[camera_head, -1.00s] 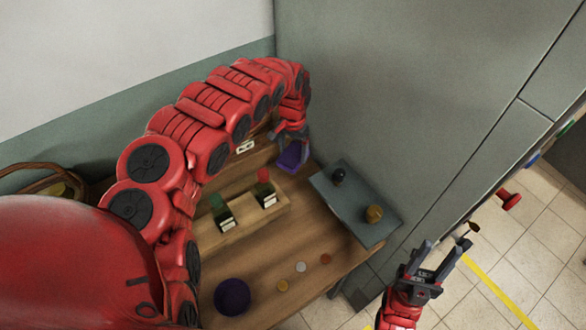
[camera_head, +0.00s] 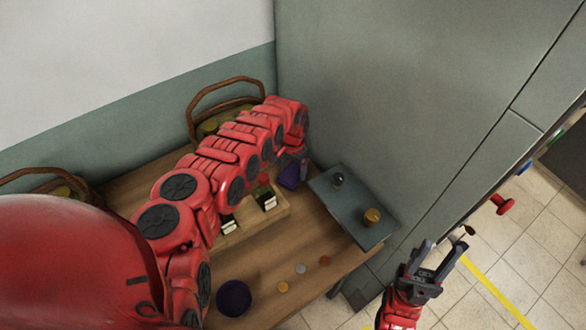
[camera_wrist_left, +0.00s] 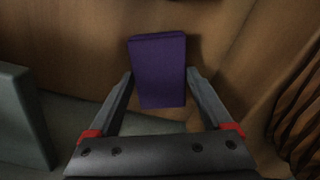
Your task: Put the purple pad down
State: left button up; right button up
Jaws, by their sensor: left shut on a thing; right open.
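The purple pad (camera_head: 290,177) is at the back right of the wooden table, just left of the grey-blue tray. My left gripper (camera_head: 294,161) is shut on it from above, mostly hidden by my arm in the head view. In the left wrist view the pad (camera_wrist_left: 158,75) stands out between the two fingers, with brown wood behind it. I cannot tell whether its far end touches the table. My right gripper (camera_head: 444,250) is open and empty, over the floor at the lower right.
The grey-blue tray (camera_head: 328,205) holds a dark jar (camera_head: 337,180) and an amber jar (camera_head: 372,217). A wooden rack (camera_head: 243,231) holds labelled jars. A purple bowl (camera_head: 233,298) and several small discs (camera_head: 301,268) lie in front. A basket (camera_head: 222,95) stands behind; a grey wall is close right.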

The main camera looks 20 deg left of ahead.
aim_at(293, 172)
pick_arm(q)
jog(key=shift+f, duration=0.15)
jog(key=o, duration=1)
jog(key=shift+r, duration=0.3)
notch_tip(293, 172, up, 12)
jog(key=shift+f+b, duration=0.15)
jog(key=shift+b, duration=1.1)
